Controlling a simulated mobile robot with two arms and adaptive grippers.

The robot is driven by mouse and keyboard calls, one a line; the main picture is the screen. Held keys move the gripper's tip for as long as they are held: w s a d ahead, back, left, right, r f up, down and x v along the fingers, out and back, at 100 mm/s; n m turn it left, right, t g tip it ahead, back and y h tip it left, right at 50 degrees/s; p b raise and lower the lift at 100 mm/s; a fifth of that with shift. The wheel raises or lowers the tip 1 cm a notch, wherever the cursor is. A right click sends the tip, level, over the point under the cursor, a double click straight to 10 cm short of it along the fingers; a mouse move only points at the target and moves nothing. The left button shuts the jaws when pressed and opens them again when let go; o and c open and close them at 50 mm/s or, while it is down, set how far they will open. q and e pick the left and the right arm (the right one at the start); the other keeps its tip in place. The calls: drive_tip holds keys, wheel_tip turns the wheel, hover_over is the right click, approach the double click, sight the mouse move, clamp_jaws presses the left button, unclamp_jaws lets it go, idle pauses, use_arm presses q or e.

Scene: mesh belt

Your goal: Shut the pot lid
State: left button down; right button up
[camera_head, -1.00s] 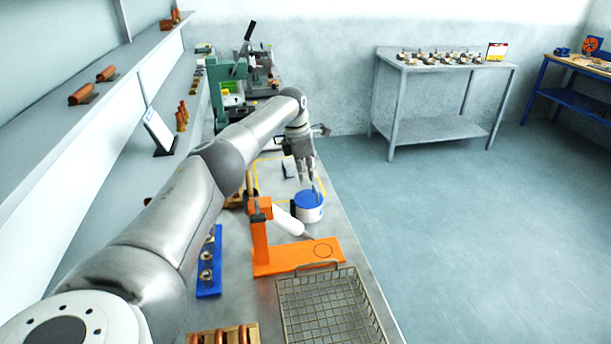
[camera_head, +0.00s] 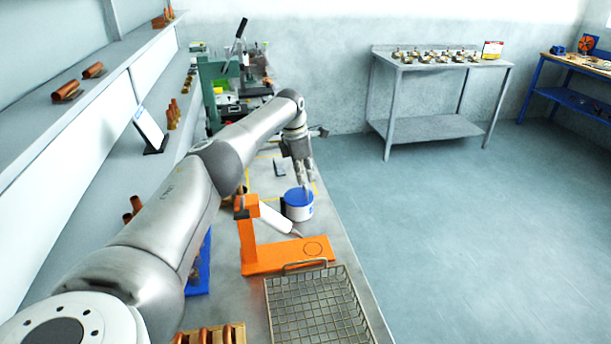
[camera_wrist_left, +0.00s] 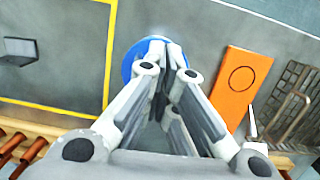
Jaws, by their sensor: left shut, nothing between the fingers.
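The pot (camera_head: 299,212) is a small white round tub with a blue lid (camera_head: 294,197) at its top, standing on the grey workbench. My left gripper (camera_head: 308,190) points down at the lid, its fingers shut and empty. Its fingertips overlap the lid in the head view, and I cannot tell whether they touch it. In the left wrist view the blue lid (camera_wrist_left: 130,62) shows behind the fingertips, which hide part of it. How closely the lid sits on the pot is not clear. My right gripper is out of view.
An orange stand (camera_head: 262,258) with a white bottle-like thing (camera_head: 275,218) is close in front of the pot. A wire basket (camera_head: 318,300) lies nearer. A dark flat object (camera_head: 279,169) lies behind the pot. Free floor (camera_head: 450,220) is to the right.

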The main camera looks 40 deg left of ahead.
sight(298, 196)
use_arm(q)
wheel_tip(298, 196, up, 12)
drive_tip(key=s+a, duration=0.1)
drive_tip(key=s, duration=0.1)
drive_tip(key=shift+a+f, duration=0.15)
idle(0.4)
